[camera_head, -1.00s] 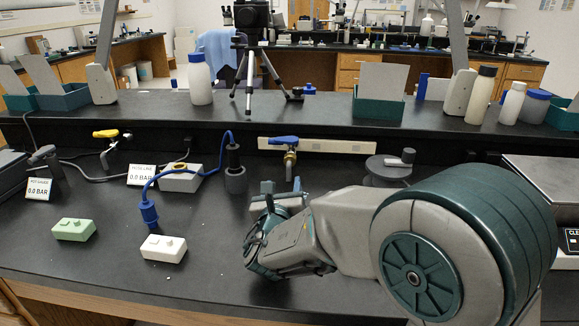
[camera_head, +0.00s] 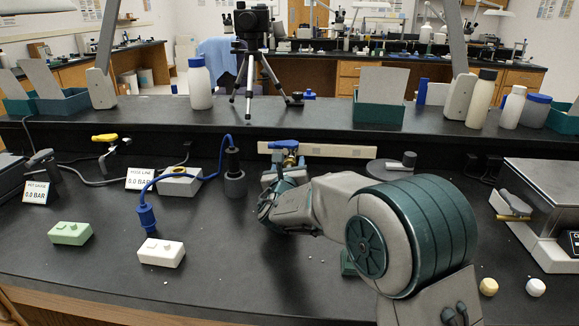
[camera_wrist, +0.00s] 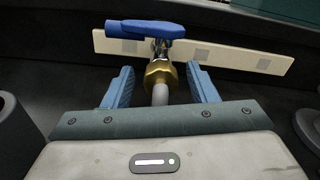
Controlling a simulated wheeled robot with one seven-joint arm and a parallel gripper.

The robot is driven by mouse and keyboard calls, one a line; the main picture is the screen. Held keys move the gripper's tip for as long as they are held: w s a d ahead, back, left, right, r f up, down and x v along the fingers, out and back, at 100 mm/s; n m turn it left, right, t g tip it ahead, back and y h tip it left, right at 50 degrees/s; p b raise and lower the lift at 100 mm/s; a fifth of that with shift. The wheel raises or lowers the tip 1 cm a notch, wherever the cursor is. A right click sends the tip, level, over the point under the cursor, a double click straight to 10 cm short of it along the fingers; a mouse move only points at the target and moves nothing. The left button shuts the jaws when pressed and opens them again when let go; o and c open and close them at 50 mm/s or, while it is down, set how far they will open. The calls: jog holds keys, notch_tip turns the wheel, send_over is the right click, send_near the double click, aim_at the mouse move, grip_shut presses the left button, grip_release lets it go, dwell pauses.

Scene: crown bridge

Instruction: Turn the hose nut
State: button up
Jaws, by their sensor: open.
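The hose nut (camera_wrist: 160,74) is a brass hex nut at the centre of the wrist view, with a grey hose stub (camera_wrist: 160,95) on its near side. Above it is a tap with a blue lever handle (camera_wrist: 146,29), which also shows in the head view (camera_head: 284,145). My gripper (camera_wrist: 160,71) is open, with one blue finger to the left and one to the right of the nut. Gaps show between the nut and both fingers.
A grey post (camera_head: 235,180) with a blue hose (camera_head: 186,181) stands left of my gripper. A grey round fixture (camera_head: 392,168) is close to its right. A beige strip (camera_head: 335,151) runs behind the tap. White and green blocks (camera_head: 161,252) (camera_head: 70,233) lie at the front left.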

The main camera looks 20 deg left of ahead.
jog(key=c, duration=1)
jog(key=shift+f+m+b, duration=0.1)
jog(key=shift+m+b, duration=0.2)
jog(key=shift+b, duration=0.3)
jog(key=shift+f+m+b, duration=0.1)
jog(key=shift+m+b, duration=0.5)
jog(key=shift+b, duration=0.35)
jog(key=m+b, duration=0.3)
jog(key=b, duration=0.2)
jog(key=shift+d+f, duration=0.1)
jog(key=m+b, duration=0.2)
jog(key=b, duration=0.1)
jog(key=shift+r+m+b, duration=0.2)
jog(key=shift+m+b, duration=1)
jog(key=shift+b, duration=0.05)
